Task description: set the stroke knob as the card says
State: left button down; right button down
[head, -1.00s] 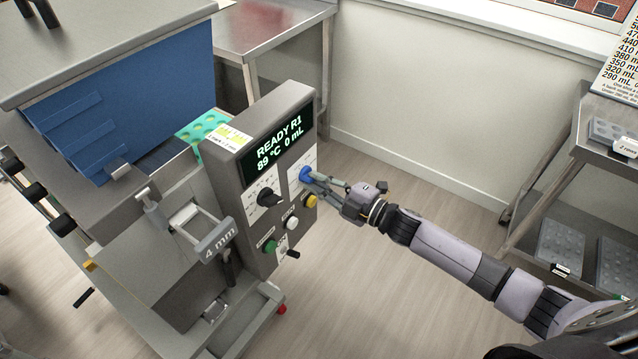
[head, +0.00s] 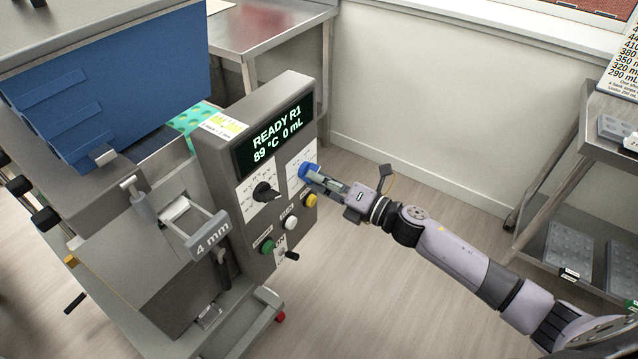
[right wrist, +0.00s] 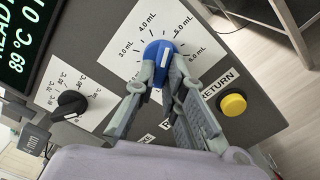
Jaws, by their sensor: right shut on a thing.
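The stroke knob (head: 309,173) is blue and sits on a white dial plate on the control panel's right side. My right gripper (head: 318,178) is shut on it. In the right wrist view the blue knob (right wrist: 158,54) is between the fingers of the right gripper (right wrist: 155,80). My left gripper is not in view.
The display (head: 274,134) reads READY R1, 89 °C, 0 mL. A black knob (head: 265,192) and yellow (head: 310,200), white (head: 291,222) and green (head: 266,246) buttons are close by. Open floor lies right of the machine.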

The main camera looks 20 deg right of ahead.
jog(key=shift+f+n, duration=0.15)
jog(key=shift+n, duration=0.45)
jog(key=shift+b, duration=0.3)
jog(key=c, duration=1.7)
grip_release()
jog(key=shift+o, duration=0.2)
jog(key=v, duration=1.2)
jog(key=shift+d, duration=0.1)
